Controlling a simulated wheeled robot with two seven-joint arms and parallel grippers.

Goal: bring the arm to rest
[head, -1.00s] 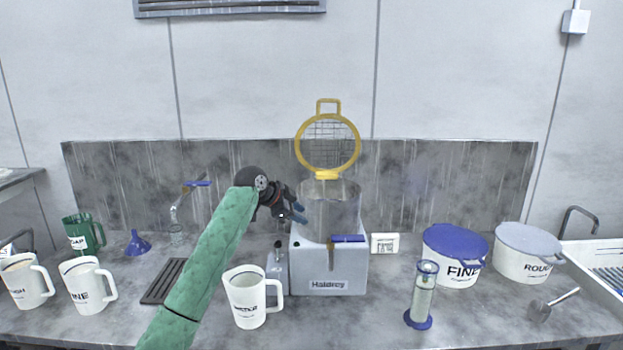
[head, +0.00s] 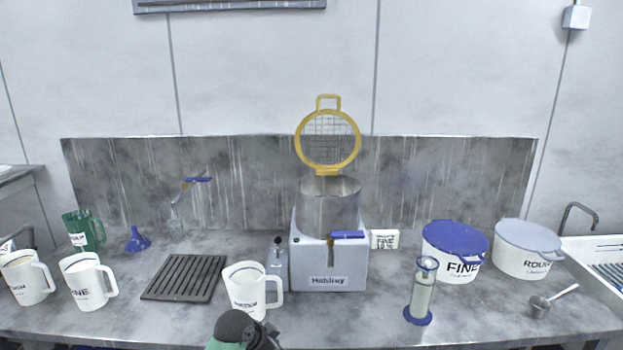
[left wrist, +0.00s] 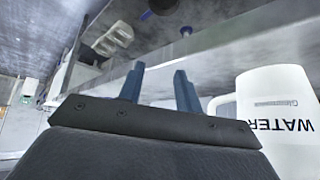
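My left arm shows only at the bottom edge of the head view, as a dark wrist joint (head: 240,328) with a bit of green sleeve, in front of the worktop's near edge. In the left wrist view my left gripper (left wrist: 160,86) has two blue fingers standing apart with nothing between them. A white jug marked WATER (left wrist: 285,105) is close by on the right of that view, apart from the fingers. It also stands upright in the head view (head: 246,288), just behind my wrist. My right gripper is in neither view.
The Hallbrey machine (head: 328,265) stands mid-worktop, its yellow mesh lid (head: 328,140) raised. A slatted rack (head: 185,278) and white jugs (head: 86,283) are on the left. A clear cylinder (head: 422,292), FINE tub (head: 452,262) and ROUGH tub (head: 525,255) are on the right.

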